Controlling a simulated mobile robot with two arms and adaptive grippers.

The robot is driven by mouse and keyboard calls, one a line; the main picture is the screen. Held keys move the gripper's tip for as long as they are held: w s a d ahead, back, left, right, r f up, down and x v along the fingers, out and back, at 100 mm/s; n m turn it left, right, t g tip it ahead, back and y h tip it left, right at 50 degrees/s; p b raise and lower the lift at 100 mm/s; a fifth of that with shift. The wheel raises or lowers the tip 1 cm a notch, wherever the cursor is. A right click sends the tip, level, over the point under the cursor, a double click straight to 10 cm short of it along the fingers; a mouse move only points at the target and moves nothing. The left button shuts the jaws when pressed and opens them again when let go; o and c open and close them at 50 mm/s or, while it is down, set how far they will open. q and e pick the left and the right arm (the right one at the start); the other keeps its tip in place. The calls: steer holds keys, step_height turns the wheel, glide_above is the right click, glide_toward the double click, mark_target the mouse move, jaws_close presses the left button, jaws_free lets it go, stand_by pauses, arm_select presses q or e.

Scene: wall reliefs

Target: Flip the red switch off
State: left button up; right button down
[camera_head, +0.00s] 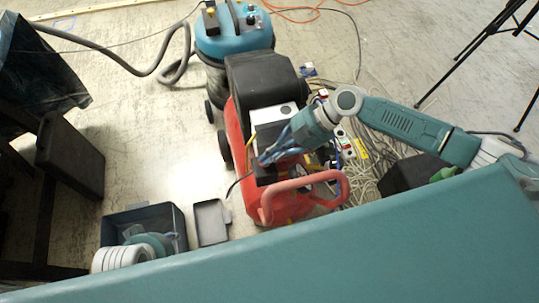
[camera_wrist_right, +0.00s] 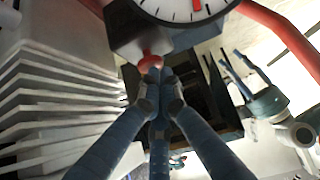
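The red switch (camera_wrist_right: 150,61) is a small red knob on a grey box below a white dial in the right wrist view. Its on or off position cannot be told. My right gripper (camera_wrist_right: 157,84) has its blue fingers drawn together, with the tips at the red switch. Whether they touch it is unclear. In the head view, my right gripper (camera_head: 268,157) is over the red machine (camera_head: 240,125), and the switch is hidden there. My left gripper (camera_wrist_right: 244,75) shows in the right wrist view with fingers apart and empty, away from the switch.
A red tubular handle (camera_head: 345,187) curves close to my right gripper. White fins (camera_wrist_right: 50,95) stand left of it in the wrist view. A teal vacuum (camera_head: 235,35) stands behind the machine. Loose cables (camera_head: 380,145) lie at right. A dark bin (camera_head: 180,225) sits at left.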

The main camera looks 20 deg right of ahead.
steer(key=shift+s+d+f, duration=0.15)
steer(key=shift+d+f, duration=0.05)
steer(key=shift+f, duration=0.15)
steer(key=v, duration=1.2)
steer(key=shift+a+r, duration=0.2)
steer(key=shift+r, duration=0.15)
